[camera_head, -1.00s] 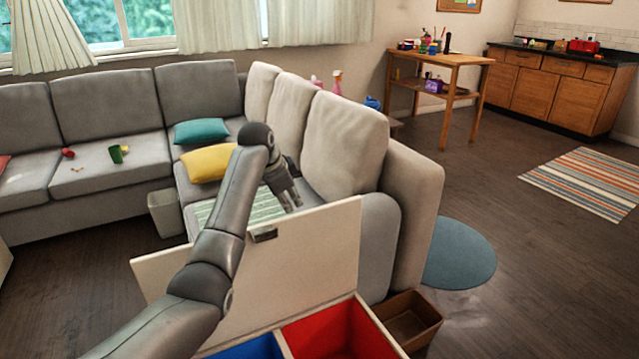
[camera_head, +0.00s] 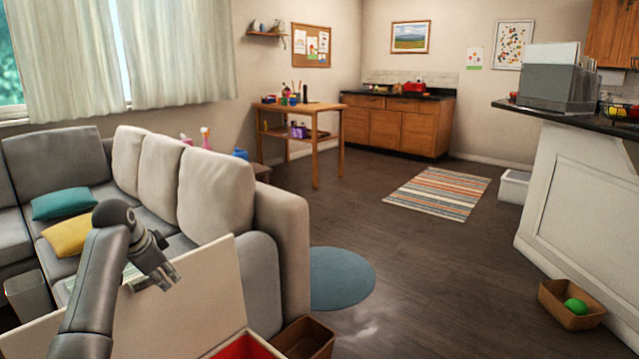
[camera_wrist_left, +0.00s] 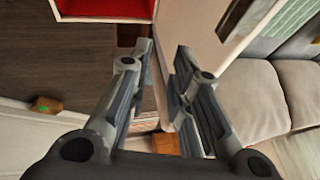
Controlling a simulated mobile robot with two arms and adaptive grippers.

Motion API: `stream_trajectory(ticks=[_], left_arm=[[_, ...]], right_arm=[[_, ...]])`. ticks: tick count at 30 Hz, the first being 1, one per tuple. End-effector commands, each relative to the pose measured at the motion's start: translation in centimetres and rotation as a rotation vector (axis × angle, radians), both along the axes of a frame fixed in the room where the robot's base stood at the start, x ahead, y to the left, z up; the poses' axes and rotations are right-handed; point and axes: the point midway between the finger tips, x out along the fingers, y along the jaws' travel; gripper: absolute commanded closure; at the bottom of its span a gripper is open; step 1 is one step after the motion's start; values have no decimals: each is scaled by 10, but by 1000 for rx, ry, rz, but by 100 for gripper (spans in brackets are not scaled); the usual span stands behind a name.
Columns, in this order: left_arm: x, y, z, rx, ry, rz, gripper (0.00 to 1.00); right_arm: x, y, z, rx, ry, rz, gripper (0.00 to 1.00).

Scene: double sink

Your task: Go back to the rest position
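My left gripper (camera_head: 168,280) is raised above the open cream lid (camera_head: 205,310) of a storage box at the lower left of the head view. In the left wrist view its two fingers (camera_wrist_left: 164,50) stand apart, with nothing between them. The arm comes up from the bottom left and bends down at the wrist. My right gripper is in neither view.
A grey sofa (camera_head: 215,190) stands behind the lid. The box's red compartment (camera_head: 245,348) and a brown bin (camera_head: 303,340) are at the bottom. A brown box (camera_head: 560,308) with a green ball (camera_head: 575,306) is right, by the counter (camera_head: 575,195). Mid-floor is open.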

Motion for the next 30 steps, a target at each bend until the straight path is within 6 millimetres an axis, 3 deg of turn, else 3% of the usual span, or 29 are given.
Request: stream_trajectory(ticks=[2, 11, 20, 23, 30], left_arm=[[0, 0, 0, 0, 0, 0, 81], [-18, -9, -41, 17, 24, 37, 81], [-52, -25, -99, 33, 52, 89, 81], [-75, -35, -127, 39, 67, 114, 81], [-152, -66, -194, 32, 96, 191, 81]], right_arm=[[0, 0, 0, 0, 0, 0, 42], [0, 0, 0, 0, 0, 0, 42], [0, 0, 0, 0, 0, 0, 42], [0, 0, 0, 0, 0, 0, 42], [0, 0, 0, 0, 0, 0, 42]])
